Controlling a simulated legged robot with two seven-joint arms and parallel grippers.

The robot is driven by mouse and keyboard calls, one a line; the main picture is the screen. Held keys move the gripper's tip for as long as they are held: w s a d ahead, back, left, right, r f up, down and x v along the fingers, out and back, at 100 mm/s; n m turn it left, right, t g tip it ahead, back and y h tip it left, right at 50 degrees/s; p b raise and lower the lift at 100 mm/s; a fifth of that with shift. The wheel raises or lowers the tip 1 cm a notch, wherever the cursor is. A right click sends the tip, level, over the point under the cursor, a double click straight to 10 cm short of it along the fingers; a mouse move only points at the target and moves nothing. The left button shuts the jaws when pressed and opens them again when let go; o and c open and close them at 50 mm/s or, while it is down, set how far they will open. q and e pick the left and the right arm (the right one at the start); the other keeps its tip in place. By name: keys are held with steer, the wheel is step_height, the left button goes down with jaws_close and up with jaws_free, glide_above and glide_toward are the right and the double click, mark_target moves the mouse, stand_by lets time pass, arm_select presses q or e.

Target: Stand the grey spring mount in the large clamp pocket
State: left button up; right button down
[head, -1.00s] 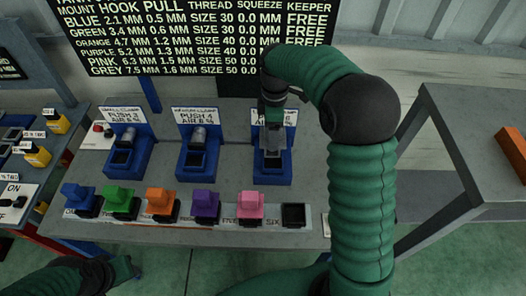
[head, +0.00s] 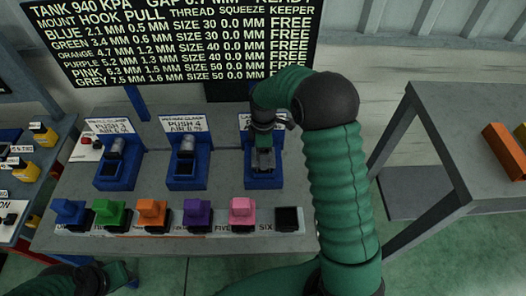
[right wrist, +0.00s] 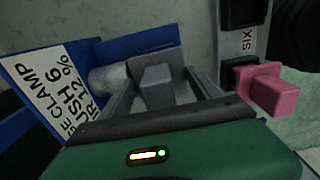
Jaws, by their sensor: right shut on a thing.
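My right gripper (head: 263,158) is over the large clamp (head: 263,180), the rightmost of the blue clamps, and points down into it. It is shut on the grey spring mount (right wrist: 158,88), which shows between the fingers in the right wrist view. The clamp's blue body (right wrist: 140,42) and grey cylinder (right wrist: 108,78) are beside the fingers there. The mount's lower end and the pocket floor are hidden, so I cannot tell whether it touches the bottom. My left gripper (head: 121,274) is low at the left, away from the clamps; its fingers are unclear.
Blue, green, orange, purple and pink mounts (head: 242,210) stand in a front row; the holder marked SIX (head: 288,219) is empty. Two other blue clamps (head: 187,170) stand to the left. A text board (head: 180,40) hangs behind.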

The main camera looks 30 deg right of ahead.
steer(key=shift+c, duration=0.7)
jaws_free()
steer(key=shift+d, duration=0.2)
steer(key=shift+a, duration=0.25)
steer(key=shift+a+r, duration=0.1)
steer(key=shift+r, duration=0.05)
steer(key=r, duration=1.1)
steer(key=shift+d+r+b, duration=0.2)
steer(key=shift+d+b, duration=0.05)
steer(key=shift+b, duration=0.15)
steer(key=shift+a+r, duration=0.15)
steer(key=shift+r, duration=0.1)
